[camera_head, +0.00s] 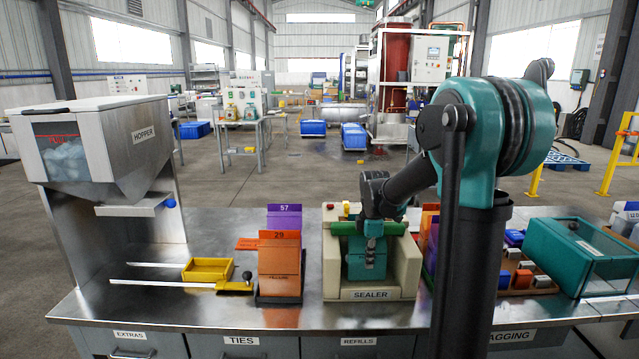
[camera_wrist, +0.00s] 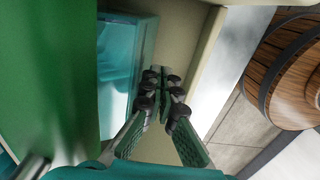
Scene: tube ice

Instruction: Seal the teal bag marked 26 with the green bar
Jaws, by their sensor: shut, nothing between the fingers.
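The cream sealer (camera_head: 410,272) stands at the middle of the steel bench. A teal bag (camera_head: 356,268) sits in its opening; no number can be read on it. The green bar (camera_head: 342,229) runs across the sealer above the bag, partly hidden by my arm. My gripper (camera_head: 372,246) points down in front of the bar and bag, shut and empty. In the wrist view my closed fingers (camera_wrist: 161,85) lie beside the translucent teal bag (camera_wrist: 130,65), and the green bar (camera_wrist: 50,70) fills the left side. I cannot tell whether the fingers touch either.
Orange bag 29 (camera_head: 279,268) and purple bag 57 (camera_head: 285,217) stand left of the sealer. A yellow tray (camera_head: 208,270) lies below the hopper (camera_head: 115,150). A teal bin (camera_head: 570,262) stands right. A wooden barrel (camera_wrist: 290,75) shows in the wrist view.

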